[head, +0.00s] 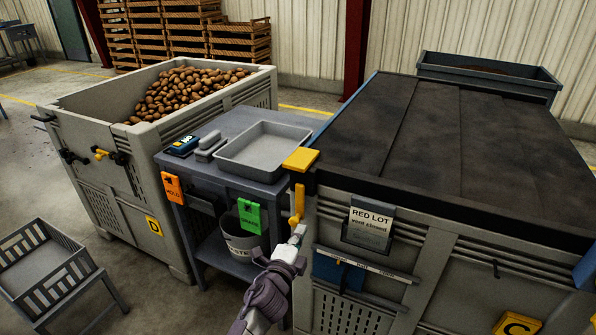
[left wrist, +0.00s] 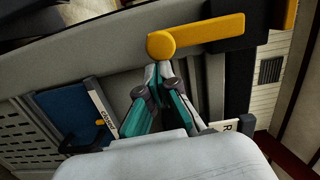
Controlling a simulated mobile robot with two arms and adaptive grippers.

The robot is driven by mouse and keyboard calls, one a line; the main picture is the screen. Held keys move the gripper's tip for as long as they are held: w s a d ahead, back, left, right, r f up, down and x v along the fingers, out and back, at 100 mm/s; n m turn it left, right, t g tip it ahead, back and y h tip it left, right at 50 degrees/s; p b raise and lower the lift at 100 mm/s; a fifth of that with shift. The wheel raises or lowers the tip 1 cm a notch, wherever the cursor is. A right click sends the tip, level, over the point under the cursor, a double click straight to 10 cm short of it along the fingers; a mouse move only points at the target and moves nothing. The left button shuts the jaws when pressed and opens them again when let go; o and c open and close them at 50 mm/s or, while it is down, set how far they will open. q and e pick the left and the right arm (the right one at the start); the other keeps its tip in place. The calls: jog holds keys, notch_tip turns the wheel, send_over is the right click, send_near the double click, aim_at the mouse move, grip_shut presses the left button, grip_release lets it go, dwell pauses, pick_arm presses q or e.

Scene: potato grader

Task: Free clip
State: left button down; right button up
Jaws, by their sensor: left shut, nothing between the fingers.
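A yellow clip lever (head: 297,203) stands upright on the near left corner of the large grey crate (head: 450,255), below a yellow corner piece (head: 300,159). The crate is topped by a dark cover (head: 440,135). My left gripper (head: 298,236) is shut and empty, just below the lever. In the left wrist view the shut fingertips (left wrist: 160,68) lie at the round end of the yellow lever (left wrist: 208,32); I cannot tell whether they touch it. My right gripper is not in view.
A RED LOT sign (head: 369,222) and a blue panel (head: 338,271) are on the crate's front. Left of it is a grey table (head: 200,178) with a tray (head: 262,150), a bin (head: 240,240) below, and a potato crate (head: 90,100). A slatted basket (head: 45,265) stands front left.

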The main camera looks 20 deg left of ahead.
pick_arm(q)
jog(key=shift+a, duration=0.15)
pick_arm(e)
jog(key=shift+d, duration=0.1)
pick_arm(q)
jog(key=s+d, duration=0.1)
jog(key=s, duration=1.1)
jog(key=shift+d, duration=0.1)
jog(key=s+d+f+n+g+p, duration=0.1)
jog(key=s+f+n+g, duration=0.3)
jog(key=f, duration=0.6)
jog(key=s+d+f+n+g+h+p, duration=0.15)
jog(key=s+f, duration=0.35)
jog(key=f, duration=0.6)
jog(key=s+f+n+g+p, duration=0.15)
jog(key=s+f+g, duration=0.3)
jog(key=f, duration=0.55)
jog(key=s+a+f+n+g+p, duration=0.1)
jog(key=s+f+n+g, duration=0.2)
jog(key=s+f, duration=0.4)
jog(key=s+a+f+n+g, duration=0.1)
jog(key=s+f+n+g, duration=0.3)
jog(key=s, duration=1.7)
notch_tip(320, 180, down, 3)
jog(key=shift+s+a+r+p, duration=0.1)
jog(key=shift+s+a+p, duration=0.1)
jog(key=shift+p, duration=0.2)
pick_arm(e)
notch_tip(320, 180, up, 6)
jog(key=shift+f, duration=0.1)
